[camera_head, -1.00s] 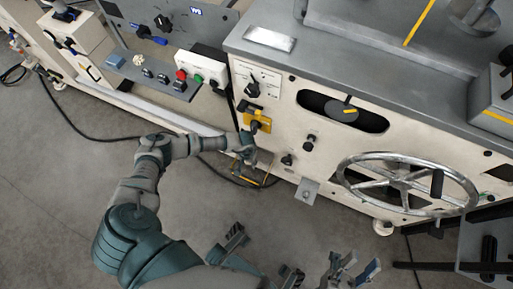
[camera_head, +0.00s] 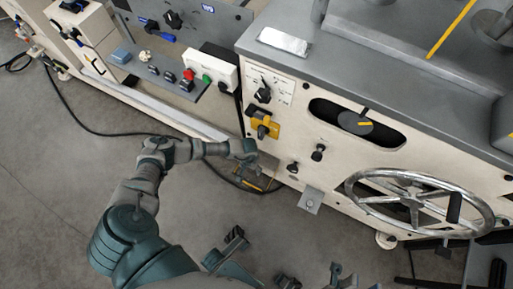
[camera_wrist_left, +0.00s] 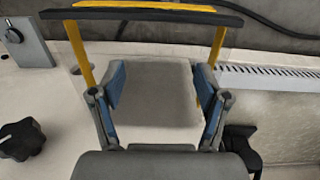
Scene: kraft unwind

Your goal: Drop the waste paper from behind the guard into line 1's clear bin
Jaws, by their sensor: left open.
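My left gripper (camera_head: 250,157) is low at the front of the cream machine, below a yellow switch (camera_head: 264,126). In the left wrist view its blue-padded fingers (camera_wrist_left: 159,98) are apart. A yellow frame with a black top bar (camera_wrist_left: 150,12), seemingly the guard, stands just beyond them; it also shows small in the head view (camera_head: 262,180), partly hidden by the gripper. A plain grey-beige surface (camera_wrist_left: 155,90) shows between the fingers; I cannot tell whether it is paper. I cannot make out waste paper or a clear bin.
A metal handwheel (camera_head: 420,200) and knobs stick out from the machine front. A button box (camera_head: 205,72) is above left. A black cable (camera_head: 100,133) lies on the floor. Dark gripper-like parts (camera_head: 236,238) show at the bottom edge, cut off.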

